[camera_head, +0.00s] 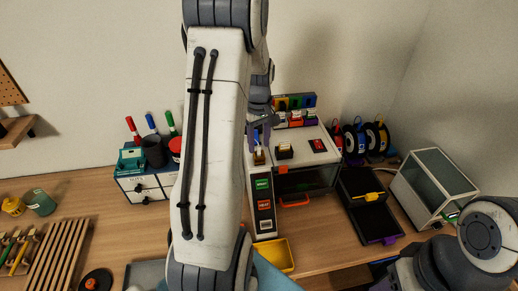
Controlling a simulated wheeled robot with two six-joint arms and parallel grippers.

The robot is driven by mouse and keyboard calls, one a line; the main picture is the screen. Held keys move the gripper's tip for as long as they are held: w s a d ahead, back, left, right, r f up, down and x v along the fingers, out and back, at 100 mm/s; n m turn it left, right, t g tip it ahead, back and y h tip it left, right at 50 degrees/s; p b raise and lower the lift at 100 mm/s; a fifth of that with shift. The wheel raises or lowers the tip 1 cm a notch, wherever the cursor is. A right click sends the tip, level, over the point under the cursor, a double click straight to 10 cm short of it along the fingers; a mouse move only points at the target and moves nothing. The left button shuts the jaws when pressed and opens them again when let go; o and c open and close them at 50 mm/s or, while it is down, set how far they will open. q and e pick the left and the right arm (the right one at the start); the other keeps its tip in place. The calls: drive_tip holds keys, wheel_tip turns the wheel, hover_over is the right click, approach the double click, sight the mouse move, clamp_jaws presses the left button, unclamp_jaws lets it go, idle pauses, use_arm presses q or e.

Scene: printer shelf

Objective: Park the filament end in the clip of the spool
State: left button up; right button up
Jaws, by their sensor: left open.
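Several filament spools stand in a row at the back right, beside the printer: a red-rimmed one (338,141), a blue and white one (355,140) and a yellow-rimmed one (377,137). Their clips and filament ends are too small to tell. My left arm crosses the middle of the view and hides much of the bench. My left gripper (260,135) is open, above the narrow white panel (261,185) left of the printer, close to a small yellowish part (259,157) on its top. I see no filament between its fingers. My right gripper is not in view; only arm links show at lower right.
The white printer (312,150) has small blocks on top and coloured boxes behind. Black trays (371,208) and a glass-sided box (435,187) stand right. A yellow bin (276,256) is in front. A drawer unit (146,187) and wooden rack (58,255) stand left.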

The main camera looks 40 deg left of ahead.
sight(259, 154)
use_arm(q)
drive_tip(key=shift+f, duration=1.1)
clamp_jaws()
